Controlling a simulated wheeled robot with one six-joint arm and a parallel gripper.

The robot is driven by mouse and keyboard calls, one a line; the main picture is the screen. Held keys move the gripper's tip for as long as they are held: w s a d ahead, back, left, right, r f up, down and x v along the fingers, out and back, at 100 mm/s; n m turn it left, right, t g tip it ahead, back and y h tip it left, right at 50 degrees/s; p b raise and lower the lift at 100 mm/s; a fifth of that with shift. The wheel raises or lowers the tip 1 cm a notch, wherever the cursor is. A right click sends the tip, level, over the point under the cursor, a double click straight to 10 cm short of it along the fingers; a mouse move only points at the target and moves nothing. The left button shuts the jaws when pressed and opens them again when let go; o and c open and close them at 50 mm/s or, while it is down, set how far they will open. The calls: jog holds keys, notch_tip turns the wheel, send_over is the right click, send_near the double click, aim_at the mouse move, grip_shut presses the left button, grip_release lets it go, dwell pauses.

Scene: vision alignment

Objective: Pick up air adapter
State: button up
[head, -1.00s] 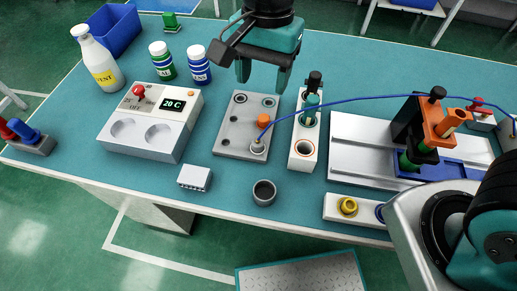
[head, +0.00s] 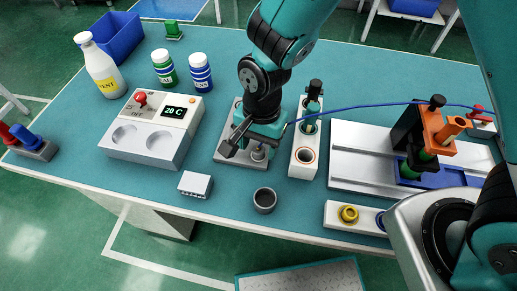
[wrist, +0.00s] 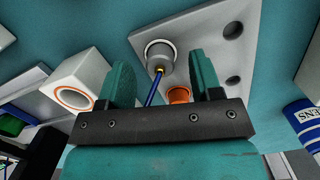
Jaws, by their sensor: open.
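The air adapter looks to be the grey round fitting (wrist: 160,58) with a blue hose on it. It sits in a pale ring on the grey plate (wrist: 220,22). In the head view the fitting (head: 258,153) shows partly under my gripper (head: 258,150). In the wrist view my gripper (wrist: 163,72) is open, with one green finger on each side of the fitting. A gap shows beside both fingers, and I see no contact. The blue hose (wrist: 152,90) runs from the fitting towards my palm and is partly hidden.
An orange knob (wrist: 179,94) stands on the plate close to the right finger. A white holder block (head: 304,155) stands right of the plate, with the hose (head: 380,98) passing above it. A grey cup (head: 264,199) and small white box (head: 195,184) lie in front.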

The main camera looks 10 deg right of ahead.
jog(key=shift+f, duration=0.55)
jog(key=c, duration=1)
jog(key=shift+r, duration=0.2)
